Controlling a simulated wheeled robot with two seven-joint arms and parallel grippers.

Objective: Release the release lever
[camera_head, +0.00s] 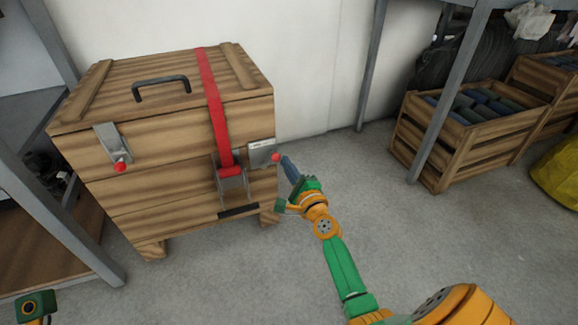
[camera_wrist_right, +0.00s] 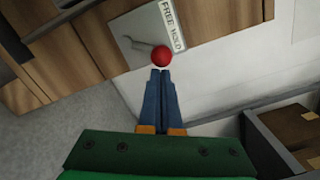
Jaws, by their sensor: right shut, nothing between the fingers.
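The release lever is a thin grey rod with a red ball knob (camera_wrist_right: 162,57) on a metal plate (camera_wrist_right: 143,27), beside a label (camera_wrist_right: 172,25) reading FREE and HOLD. The knob is near the HOLD end. In the head view the plate (camera_head: 260,152) and red knob (camera_head: 276,157) are on the crate's front, at its right edge. My right gripper (camera_head: 286,161) is shut and empty, its blue fingertips right by the knob. In the wrist view the fingertips (camera_wrist_right: 160,72) end just below the knob; I cannot tell if they touch. My left gripper's fingers are not visible.
The wooden crate (camera_head: 165,158) has a black handle, a red strap (camera_head: 216,110) with a metal buckle (camera_head: 231,180), and a left latch (camera_head: 112,143) with a red knob. Shelving (camera_head: 55,215) stands left; a slatted box (camera_head: 465,125) stands right. The floor between is clear.

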